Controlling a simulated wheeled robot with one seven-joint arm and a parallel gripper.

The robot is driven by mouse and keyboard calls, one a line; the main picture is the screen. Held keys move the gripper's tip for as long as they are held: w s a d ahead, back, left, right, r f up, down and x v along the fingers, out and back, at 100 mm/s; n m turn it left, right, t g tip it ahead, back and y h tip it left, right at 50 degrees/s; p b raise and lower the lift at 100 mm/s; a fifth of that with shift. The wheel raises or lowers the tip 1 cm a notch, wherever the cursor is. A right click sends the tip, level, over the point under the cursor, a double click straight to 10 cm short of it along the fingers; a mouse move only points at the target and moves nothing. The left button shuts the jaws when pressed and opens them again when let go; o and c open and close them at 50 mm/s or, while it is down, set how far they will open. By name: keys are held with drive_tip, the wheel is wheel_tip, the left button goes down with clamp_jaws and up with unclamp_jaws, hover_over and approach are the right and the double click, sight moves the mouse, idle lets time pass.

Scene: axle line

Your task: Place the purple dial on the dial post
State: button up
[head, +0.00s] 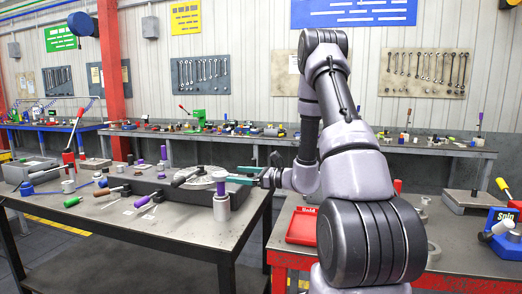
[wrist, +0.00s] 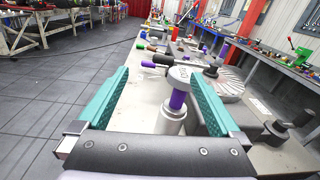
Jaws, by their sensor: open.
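A short purple piece (head: 221,188), which I take for the purple dial, stands upright on a silver cylinder (head: 222,207) at the workbench's front right. In the wrist view the purple piece (wrist: 177,101) shows above the silver cylinder (wrist: 170,122), under a grey head with a black handle (wrist: 181,75). My gripper (head: 233,174) has teal fingers and is open and empty. In the wrist view my gripper (wrist: 158,73) has the purple piece showing between its fingers, nearer the right one; contact is not visible. I cannot tell which part is the dial post.
A silver round plate (head: 199,178) sits on a dark base behind the purple piece. A purple-handled upright tool (head: 164,153) and a lying purple-handled tool (head: 157,197) are to its left. A red tray (head: 302,226) is on the right bench.

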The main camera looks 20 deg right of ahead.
drive_tip(key=s+a+r+n+g+h, duration=0.1)
drive_tip(key=s+a+r+n+g, duration=0.4)
drive_tip(key=s, duration=0.3)
drive_tip(key=s+a+r+n+g+h, duration=0.1)
drive_tip(key=s+a+r+n+g, duration=0.3)
drive_tip(key=s+r+n, duration=0.35)
drive_tip(key=s+d+r+n+t+h, duration=0.2)
drive_tip(key=s+d+r+n+h, duration=0.2)
drive_tip(key=s+d+h, duration=0.1)
drive_tip(key=s+d+r+n+t+h, duration=0.3)
drive_tip(key=s+d+r+n+h, duration=0.1)
drive_tip(key=s, duration=0.4)
drive_tip(key=shift+s+d+h, duration=0.15)
drive_tip(key=shift+d+h, duration=0.25)
drive_tip(key=shift+d, duration=0.1)
drive_tip(key=shift+r, duration=0.1)
